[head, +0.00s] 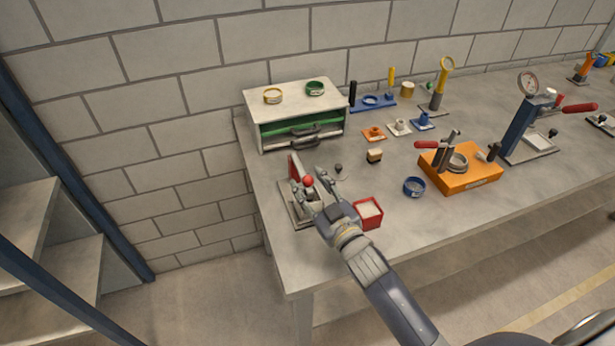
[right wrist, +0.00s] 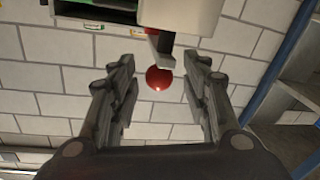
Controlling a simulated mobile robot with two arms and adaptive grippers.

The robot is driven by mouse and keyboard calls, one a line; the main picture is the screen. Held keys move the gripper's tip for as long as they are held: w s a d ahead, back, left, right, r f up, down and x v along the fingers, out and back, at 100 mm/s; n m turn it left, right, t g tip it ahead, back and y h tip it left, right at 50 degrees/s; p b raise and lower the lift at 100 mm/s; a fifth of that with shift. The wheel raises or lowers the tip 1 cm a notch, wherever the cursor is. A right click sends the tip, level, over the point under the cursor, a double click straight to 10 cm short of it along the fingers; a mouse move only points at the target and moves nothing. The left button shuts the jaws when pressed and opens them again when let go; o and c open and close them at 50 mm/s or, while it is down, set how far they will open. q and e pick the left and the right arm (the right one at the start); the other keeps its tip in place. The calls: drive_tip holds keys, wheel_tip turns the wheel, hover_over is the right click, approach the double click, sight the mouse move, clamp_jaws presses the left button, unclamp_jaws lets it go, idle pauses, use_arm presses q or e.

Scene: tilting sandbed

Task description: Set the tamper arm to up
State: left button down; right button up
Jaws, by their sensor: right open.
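A red ball knob (head: 308,181) shows at a small device on the left end of the table; this looks like the tamper arm, though its tilt is hard to tell. The device has a grey base plate (head: 288,205) and an upright red part (head: 295,167). My right gripper (head: 313,190) is open at the knob and hides part of the device. In the right wrist view, the red knob (right wrist: 159,77) shows between the two open fingers (right wrist: 160,86), apparently untouched, with a grey metal piece (right wrist: 161,50) just above it. My left gripper is not in view.
A red box with pale contents (head: 367,226) stands close right of my gripper. A drawer cabinet (head: 300,108) stands behind. An orange clamp block (head: 462,181), a blue ring (head: 414,187) and a blue press (head: 520,130) are farther right. The table's front left is clear.

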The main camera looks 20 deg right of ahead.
drive_tip(key=shift+w+a, duration=0.15)
drive_tip(key=shift+w, duration=0.7)
clamp_jaws()
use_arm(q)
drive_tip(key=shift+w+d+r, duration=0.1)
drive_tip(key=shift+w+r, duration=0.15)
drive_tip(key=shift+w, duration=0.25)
use_arm(e)
drive_tip(key=shift+r, duration=0.15)
